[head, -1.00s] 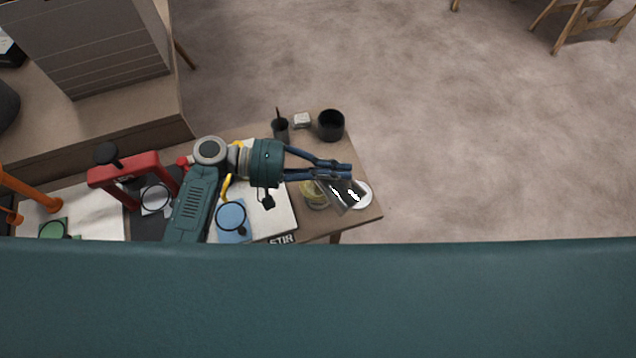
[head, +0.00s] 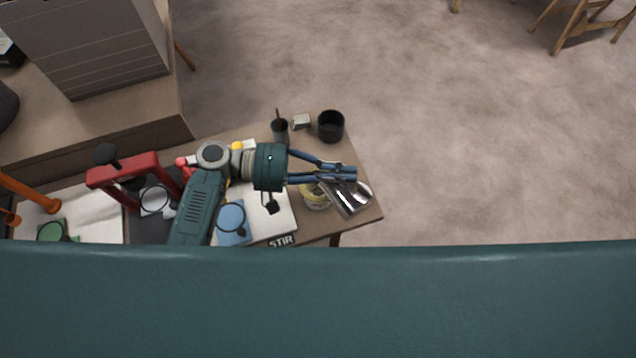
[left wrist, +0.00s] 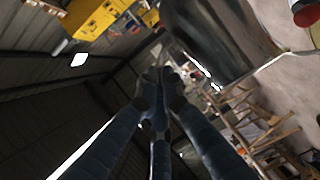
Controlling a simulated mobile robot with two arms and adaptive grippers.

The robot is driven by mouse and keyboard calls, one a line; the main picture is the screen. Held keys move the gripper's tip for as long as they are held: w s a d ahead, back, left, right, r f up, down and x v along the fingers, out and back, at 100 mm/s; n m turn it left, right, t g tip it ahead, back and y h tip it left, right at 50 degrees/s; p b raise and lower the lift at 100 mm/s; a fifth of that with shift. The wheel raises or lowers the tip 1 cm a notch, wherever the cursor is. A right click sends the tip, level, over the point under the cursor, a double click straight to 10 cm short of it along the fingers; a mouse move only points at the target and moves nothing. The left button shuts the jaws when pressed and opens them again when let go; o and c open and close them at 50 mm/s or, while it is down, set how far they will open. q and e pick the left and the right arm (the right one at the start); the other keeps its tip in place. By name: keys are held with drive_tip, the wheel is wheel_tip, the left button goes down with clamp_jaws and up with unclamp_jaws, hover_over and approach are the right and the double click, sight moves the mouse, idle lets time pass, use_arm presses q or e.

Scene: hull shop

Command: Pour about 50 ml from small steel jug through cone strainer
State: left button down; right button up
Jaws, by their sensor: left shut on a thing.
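My left gripper (head: 355,173) is shut on the small steel jug (head: 351,199), at the right end of the table. The jug is shiny and looks tilted, its body below the fingertips in the head view. In the left wrist view a large dark metallic surface (left wrist: 212,38), probably the jug, fills the top right beyond the fingers (left wrist: 158,85). A yellowish round container (head: 315,197) stands just left of the jug, partly hidden by the gripper. I cannot make out the cone strainer or any liquid. My right gripper is not in view.
A black pot (head: 331,126), a dark cup with a stick (head: 280,130) and a small silvery item (head: 301,121) stand at the back. The table's right edge is close.

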use_arm(q)
drive_tip(key=shift+w+a+r, duration=0.1)
drive_tip(key=shift+w, duration=0.05)
idle(0.5)
drive_tip(key=shift+w+a+r+n+h+b, duration=0.1)
drive_tip(key=shift+w+a+n+h+b, duration=0.1)
drive_tip(key=shift+n+h+b, duration=0.2)
idle(0.4)
